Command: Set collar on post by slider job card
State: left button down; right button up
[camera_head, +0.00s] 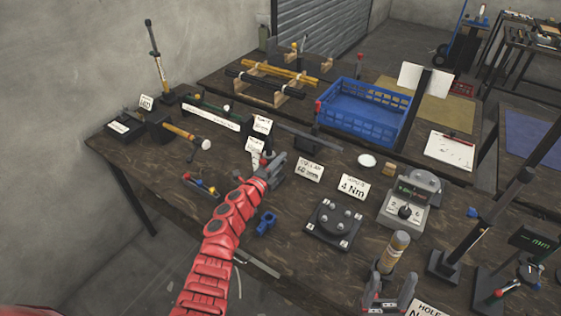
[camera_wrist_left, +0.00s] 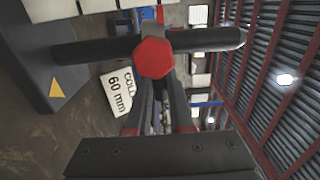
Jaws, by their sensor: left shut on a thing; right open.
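That card also shows in the left wrist view (camera_wrist_left: 118,92). A blue collar-like part (camera_head: 265,223) lies on the table right of my red forearm. A tall dark post (camera_head: 484,228) stands at the right.
A 4 Nm card (camera_head: 353,187), a dark plate with bolts (camera_head: 333,222) and a grey dial box (camera_head: 405,208) stand right of my left arm. A blue crate (camera_head: 362,112) and a clipboard (camera_head: 451,148) are behind. The table's front-left is mostly bare.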

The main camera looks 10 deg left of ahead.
dwell(0.9)
pick_arm(q)
notch_tip(320, 180, down, 3)
jog(key=b, duration=0.3)
jog(key=shift+f, duration=0.2)
jog(key=shift+r, duration=0.2)
jog(key=c, duration=0.8)
grip_release()
